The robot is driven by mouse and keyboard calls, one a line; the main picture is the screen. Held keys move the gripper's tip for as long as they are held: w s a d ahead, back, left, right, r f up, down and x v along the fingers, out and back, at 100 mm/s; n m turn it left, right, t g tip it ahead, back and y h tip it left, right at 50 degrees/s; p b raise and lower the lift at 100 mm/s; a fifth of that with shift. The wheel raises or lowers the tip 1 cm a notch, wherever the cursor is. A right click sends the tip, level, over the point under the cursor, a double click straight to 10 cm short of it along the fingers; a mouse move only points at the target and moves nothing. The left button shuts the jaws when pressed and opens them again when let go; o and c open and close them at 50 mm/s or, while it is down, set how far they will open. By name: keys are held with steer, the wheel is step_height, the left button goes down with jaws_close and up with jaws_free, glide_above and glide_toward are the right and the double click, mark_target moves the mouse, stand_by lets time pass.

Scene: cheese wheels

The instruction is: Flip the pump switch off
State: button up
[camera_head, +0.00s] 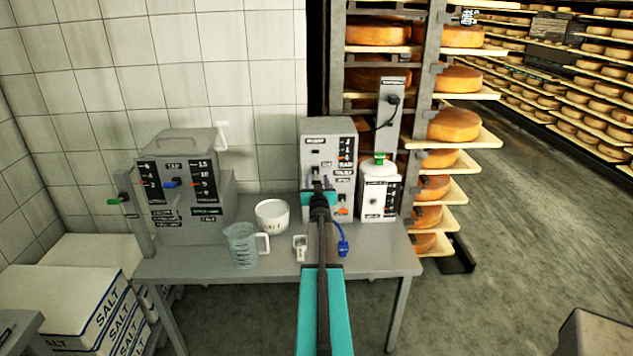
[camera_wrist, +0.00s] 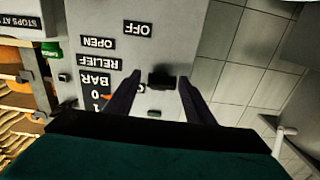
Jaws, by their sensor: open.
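The grey pump box (camera_head: 312,135) stands at the back of the table, with printed labels on its front panel. In the wrist view the panel (camera_wrist: 178,45) appears upside down, with OFF, OPEN, RELIEF and BAR labels. A small black switch (camera_wrist: 162,82) is on this panel, close to the OFF label; I cannot tell its position. My gripper (camera_head: 318,188) is in front of the box's lower panel and hides part of it. In the wrist view my gripper (camera_wrist: 160,76) is open, with one dark finger on each side of the switch. Contact cannot be told.
A white container (camera_head: 380,195) stands right of the box, a grey machine (camera_head: 190,190) left. A white bowl (camera_head: 272,215), clear jug (camera_head: 242,245) and blue connector (camera_head: 343,247) are near the arm. Cheese racks (camera_head: 470,140) stand behind right; salt boxes (camera_head: 80,300) at left.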

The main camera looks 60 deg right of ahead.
steer(key=c, duration=1)
steer(key=shift+c, duration=0.2)
steer(key=b, duration=0.5)
steer(key=shift+w+f+t, duration=0.15)
steer(key=shift+f+t, duration=0.15)
steer(key=shift+h+b, duration=0.4)
steer(key=shift+b, duration=0.15)
steer(key=shift+r, duration=0.15)
steer(key=o, duration=1)
steer(key=shift+o, duration=0.2)
steer(key=shift+a, duration=0.1)
